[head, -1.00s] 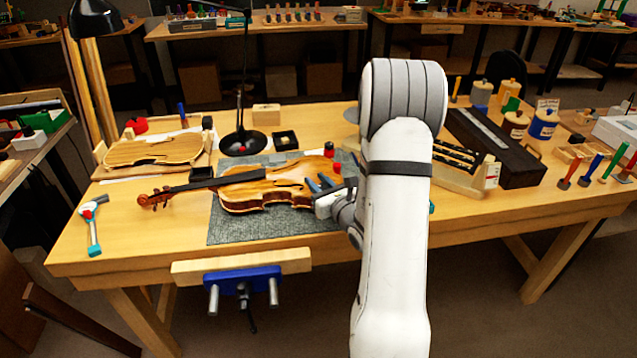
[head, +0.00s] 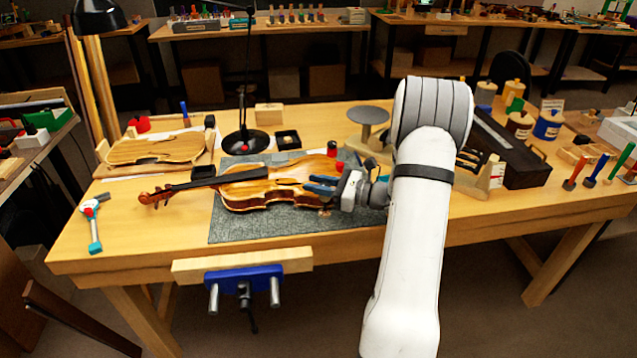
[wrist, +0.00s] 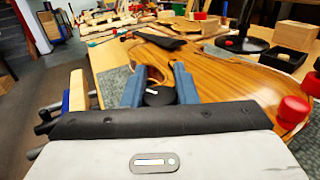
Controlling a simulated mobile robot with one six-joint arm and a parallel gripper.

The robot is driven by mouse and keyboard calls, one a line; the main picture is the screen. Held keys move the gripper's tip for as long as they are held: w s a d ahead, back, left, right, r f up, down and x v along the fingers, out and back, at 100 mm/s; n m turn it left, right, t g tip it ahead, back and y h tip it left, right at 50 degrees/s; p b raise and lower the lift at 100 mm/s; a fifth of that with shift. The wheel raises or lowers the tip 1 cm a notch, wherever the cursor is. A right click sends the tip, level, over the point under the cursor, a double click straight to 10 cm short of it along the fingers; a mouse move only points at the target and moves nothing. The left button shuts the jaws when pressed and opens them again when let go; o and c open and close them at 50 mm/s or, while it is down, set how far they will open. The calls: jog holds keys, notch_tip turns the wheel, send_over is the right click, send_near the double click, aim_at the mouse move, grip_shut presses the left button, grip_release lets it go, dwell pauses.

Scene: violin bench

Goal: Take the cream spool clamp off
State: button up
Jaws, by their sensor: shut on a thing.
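The violin (head: 250,190) lies on a grey mat, scroll to the left. My gripper (head: 316,185) is at the near right edge of its body, with blue fingers pointing left. In the wrist view the fingers (wrist: 158,80) are shut on a clamp piece with a dark round end (wrist: 158,96). No cream colour shows clearly on it. A small brownish bit (head: 325,212) shows just below the fingers in the head view. Whether the clamp still touches the violin's edge I cannot tell. Red spool clamps (head: 332,149) sit at the far right edge of the body.
A black lamp base (head: 245,141) and an open black box (head: 287,139) stand behind the violin. A grey round stand (head: 369,115) is behind my arm. A blue vise (head: 244,280) is on the bench front. The mat's (head: 240,232) near strip is clear.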

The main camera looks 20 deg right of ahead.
jog(key=shift+s+a+n+g+y, duration=0.1)
jog(key=shift+n+g+y, duration=0.85)
jog(key=shift+g, duration=0.25)
jog(key=o, duration=1)
notch_tip(320, 180, up, 10)
jog(key=shift+p, duration=0.45)
